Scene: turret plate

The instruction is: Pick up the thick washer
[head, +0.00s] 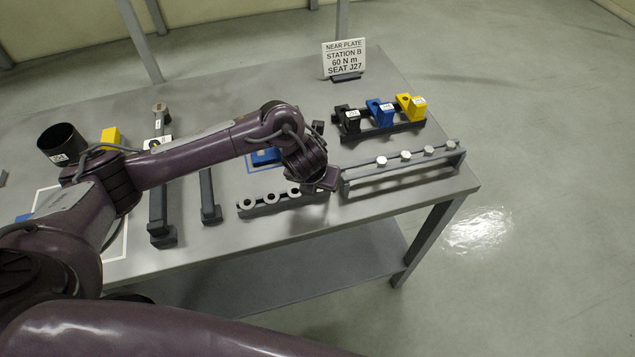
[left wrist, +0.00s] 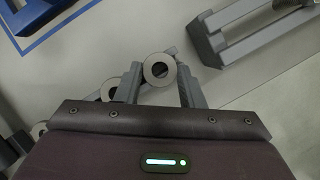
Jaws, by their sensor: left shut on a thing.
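A grey ring-shaped washer (left wrist: 159,68) sits between the two fingers of my left gripper (left wrist: 160,82) in the left wrist view. The gripper is shut on it, at the right end of the dark washer rack (head: 262,209). In the head view my left gripper (head: 314,187) is over that end and hides the held washer. Other washers stand along the rack to its left, one (head: 270,197) near the middle and one (head: 248,203) at the left end. I cannot compare their thickness clearly. My right gripper is out of view.
A long grey rail with several bolts (head: 400,172) stands close to the right of my left gripper. Behind are black, blue (head: 381,112) and yellow blocks on a rack, and a station sign (head: 344,58). Dark bars (head: 210,196) lie left. The table's front edge is near.

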